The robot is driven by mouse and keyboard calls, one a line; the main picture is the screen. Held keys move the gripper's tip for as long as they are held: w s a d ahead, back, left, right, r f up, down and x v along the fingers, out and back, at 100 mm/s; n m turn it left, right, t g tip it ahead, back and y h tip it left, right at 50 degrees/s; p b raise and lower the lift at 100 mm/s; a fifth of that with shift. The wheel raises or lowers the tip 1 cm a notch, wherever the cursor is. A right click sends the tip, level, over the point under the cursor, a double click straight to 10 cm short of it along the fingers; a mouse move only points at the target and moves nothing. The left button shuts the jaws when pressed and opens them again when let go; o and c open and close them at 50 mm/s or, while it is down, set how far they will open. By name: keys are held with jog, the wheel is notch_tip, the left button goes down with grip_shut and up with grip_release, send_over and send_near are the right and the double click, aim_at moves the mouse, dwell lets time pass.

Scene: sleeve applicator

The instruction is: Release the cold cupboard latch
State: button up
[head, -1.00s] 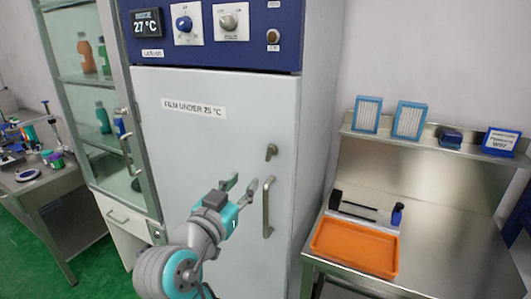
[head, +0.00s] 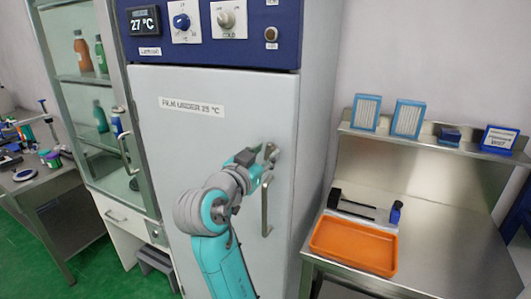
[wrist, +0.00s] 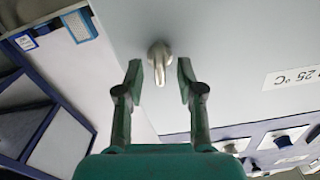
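The cold cupboard (head: 165,150) is a tall pale grey cabinet with a shut door and a blue control panel on top. Its small metal latch (wrist: 159,58) is on the door, and in the wrist view it lies between the tips of my gripper, or just beyond them. In the head view my gripper (head: 268,160) is up at the latch and partly covers it. My gripper (wrist: 159,82) is open, with a finger on each side of the latch and gaps showing. The vertical door handle (head: 266,208) is just below the latch, partly beside my arm.
The blue panel (head: 210,50) has a 27 °C display and knobs. A steel bench (head: 440,235) with an orange tray (head: 355,246) stands at right. A glass-fronted cabinet (head: 85,120) with bottles stands at left. Open air lies before the door.

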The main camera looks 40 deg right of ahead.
jog(key=shift+w+d, duration=0.15)
jog(key=shift+d, duration=0.3)
grip_shut()
jog(key=shift+n, duration=1.3)
